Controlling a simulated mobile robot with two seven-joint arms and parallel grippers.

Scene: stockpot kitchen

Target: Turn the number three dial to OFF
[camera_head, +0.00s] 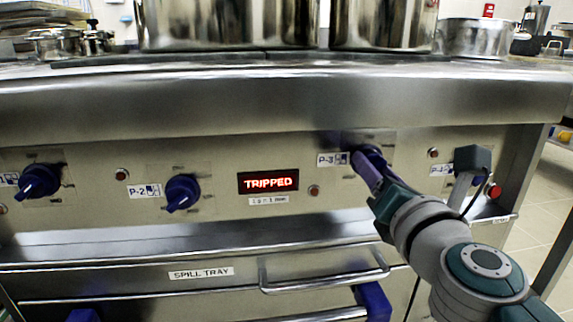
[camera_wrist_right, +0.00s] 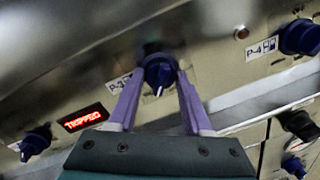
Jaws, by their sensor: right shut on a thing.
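The number three dial is a dark blue knob (camera_head: 374,154) beside the P-3 label, on the right half of the stove's front panel. My right gripper (camera_head: 362,165) is at it and partly covers it. In the right wrist view the dial (camera_wrist_right: 158,72) sits between the two purple fingers of the right gripper (camera_wrist_right: 158,80), shut on its sides. A white pointer mark on the dial points down in that view. The lettering around the dial is too small or hidden to read. My left gripper is not in view.
A red display (camera_head: 268,181) reads TRIPPED. The P-2 dial (camera_head: 182,192) and another dial (camera_head: 39,181) are to the left. The P-4 dial (camera_wrist_right: 299,38) shows in the right wrist view. A drawer handle (camera_head: 325,283) juts out below. Large pots (camera_head: 230,22) stand on top.

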